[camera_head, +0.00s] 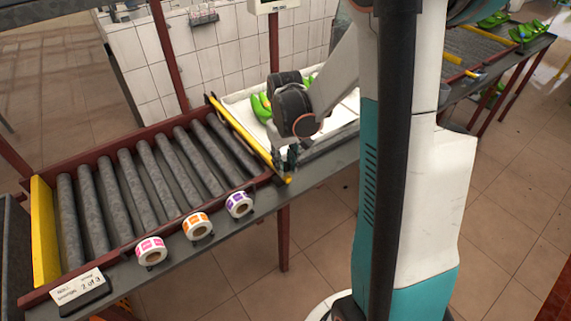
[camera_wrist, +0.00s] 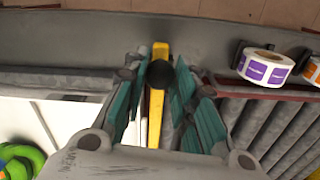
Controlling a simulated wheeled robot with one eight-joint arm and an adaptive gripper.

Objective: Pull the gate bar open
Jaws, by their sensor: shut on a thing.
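The yellow gate bar (camera_head: 238,130) lies slantwise across the right end of the roller conveyor. Its near end is at the table's front edge, by my gripper (camera_head: 285,160). In the wrist view, the bar (camera_wrist: 156,108) runs between the two teal fingers of my gripper (camera_wrist: 160,78). A dark round knob (camera_wrist: 160,73) on the bar sits between the fingertips. My gripper is shut on the gate bar at this knob. The exact finger contact is partly hidden in the head view.
The roller conveyor (camera_head: 140,187) lies left of the bar. A white tray with green bananas (camera_head: 260,106) lies to the right. Label rolls, pink (camera_head: 151,250), orange (camera_head: 197,225) and purple (camera_head: 239,204), hang along the front edge. A small sign (camera_head: 80,287) stands at the near left.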

